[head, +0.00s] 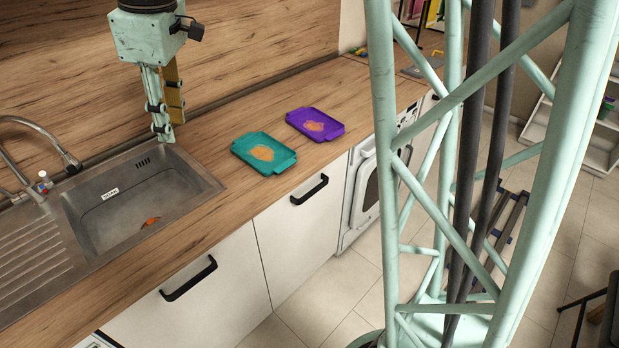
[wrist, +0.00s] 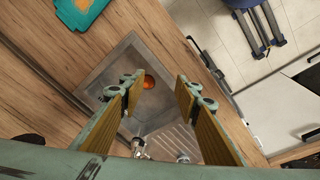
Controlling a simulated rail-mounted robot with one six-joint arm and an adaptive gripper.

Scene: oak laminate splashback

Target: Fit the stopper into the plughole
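My gripper (head: 168,128) hangs above the back right corner of the steel sink basin (head: 110,222). In the wrist view its two fingers (wrist: 160,92) stand wide apart with nothing between them. A small orange, roundish thing (head: 150,222) lies on the basin floor, well below my gripper. It also shows between the fingertips in the wrist view (wrist: 148,82), far beneath them. I cannot tell whether it is the stopper or something at the plughole. No separate stopper or open plughole can be made out clearly.
A tap (head: 40,130) stands at the sink's back left, beside a small white, blue and red item (head: 43,176). Teal (head: 245,148) and purple (head: 330,132) trays with orange patches lie on the wooden worktop (head: 215,130) right of the sink. The basin has raised walls.

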